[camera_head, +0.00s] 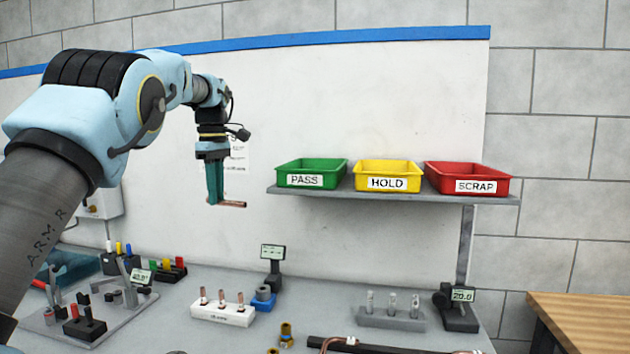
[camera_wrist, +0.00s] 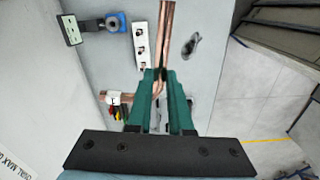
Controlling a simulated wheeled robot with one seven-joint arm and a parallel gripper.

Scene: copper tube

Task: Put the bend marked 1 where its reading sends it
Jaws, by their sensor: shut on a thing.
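My gripper (camera_head: 214,203) is raised in front of the white board, left of the shelf, and shut on a copper bend (camera_head: 232,204), whose end sticks out to the right below the fingers. In the wrist view the copper tube (camera_wrist: 167,35) runs up from between the green fingers (camera_wrist: 161,74). A copper piece with a small white tag (camera_wrist: 113,98) shows left of the fingers, seemingly part of the same bend. The green PASS bin (camera_head: 308,166), yellow HOLD bin (camera_head: 388,168) and red SCRAP bin (camera_head: 465,172) stand on the shelf. Their insides show no contents.
The grey shelf (camera_head: 350,192) has a post at its right. Below, the bench holds a bend fixture (camera_head: 90,312) with a small display (camera_head: 142,277), a central display (camera_head: 273,252), a right display reading about 20.0 (camera_head: 461,295), and a white tube rack (camera_head: 222,314).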

